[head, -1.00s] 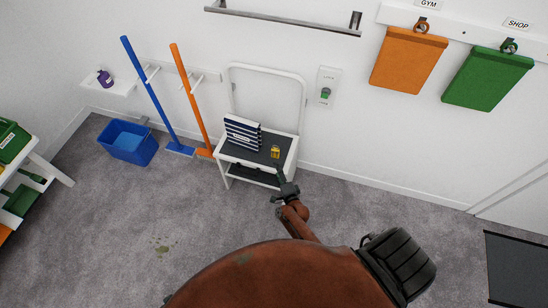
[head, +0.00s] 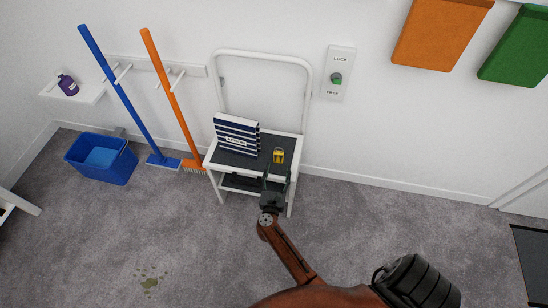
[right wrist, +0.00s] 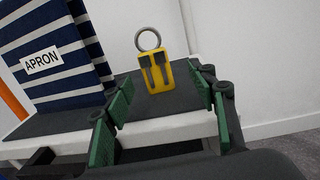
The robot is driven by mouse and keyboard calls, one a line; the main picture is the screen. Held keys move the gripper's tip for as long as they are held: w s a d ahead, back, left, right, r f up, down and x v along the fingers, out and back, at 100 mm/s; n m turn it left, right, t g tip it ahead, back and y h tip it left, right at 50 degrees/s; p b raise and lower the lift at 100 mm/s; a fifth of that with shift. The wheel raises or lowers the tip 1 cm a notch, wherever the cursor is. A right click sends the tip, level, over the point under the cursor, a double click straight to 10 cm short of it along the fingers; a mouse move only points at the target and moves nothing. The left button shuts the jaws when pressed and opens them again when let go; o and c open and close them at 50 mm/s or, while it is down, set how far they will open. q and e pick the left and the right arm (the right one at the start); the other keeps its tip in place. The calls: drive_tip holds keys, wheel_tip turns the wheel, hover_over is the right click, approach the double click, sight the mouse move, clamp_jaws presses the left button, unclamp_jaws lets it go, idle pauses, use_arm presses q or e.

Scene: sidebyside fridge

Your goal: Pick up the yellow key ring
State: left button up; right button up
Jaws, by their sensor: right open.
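The yellow key ring (head: 278,156) stands on the dark top of a small white step stool (head: 240,160), near its right side. In the right wrist view it is a yellow tag (right wrist: 158,75) with two dark marks and a grey metal ring at its top. My right gripper (head: 277,181) is at the stool's front edge, just in front of the key ring. In the right wrist view its green-padded fingers (right wrist: 170,112) are open and empty, with the key ring beyond and between them. My left gripper is not in view.
A striped navy and white apron packet (head: 237,134) stands on the stool left of the key ring. The stool's white rail (head: 262,56) rises behind. A blue broom (head: 130,100), orange broom (head: 172,100) and blue bucket (head: 101,157) are to the left.

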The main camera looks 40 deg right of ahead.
sight(278, 158)
drive_tip(key=x, duration=0.2)
drive_tip(key=shift+w+d, duration=0.2)
drive_tip(key=shift+w, duration=0.1)
drive_tip(key=shift+w+a+b+x, duration=0.1)
drive_tip(key=shift+b+x, duration=0.4)
drive_tip(key=shift+x, duration=0.7)
drive_tip(key=shift+w+a+b+x, duration=0.1)
drive_tip(key=shift+b+x, duration=0.35)
drive_tip(key=shift+x, duration=0.7)
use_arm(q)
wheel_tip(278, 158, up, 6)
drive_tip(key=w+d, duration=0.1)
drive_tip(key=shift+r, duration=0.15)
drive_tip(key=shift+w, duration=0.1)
use_arm(e)
drive_tip(key=c, duration=1.3)
